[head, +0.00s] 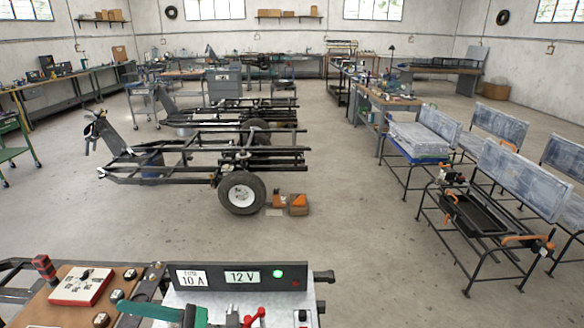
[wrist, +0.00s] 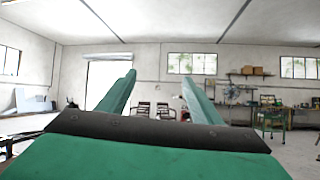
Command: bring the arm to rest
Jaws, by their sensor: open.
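My gripper (wrist: 158,80) shows in the wrist view with its two green fingers apart and nothing between them. It points level across the room, toward a pale wall with windows and a doorway. In the head view, a green and dark piece at the bottom edge looks like part of my arm or gripper; its fingertips cannot be made out there. Nothing is seen touching the fingers.
A power supply (head: 242,276) reading 12 V and a red-and-white box (head: 82,286) are close at the bottom. A wheeled chassis frame (head: 190,165) stands mid-floor, orange chocks (head: 298,204) beside its wheel (head: 241,193). Metal benches (head: 490,225) line the right.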

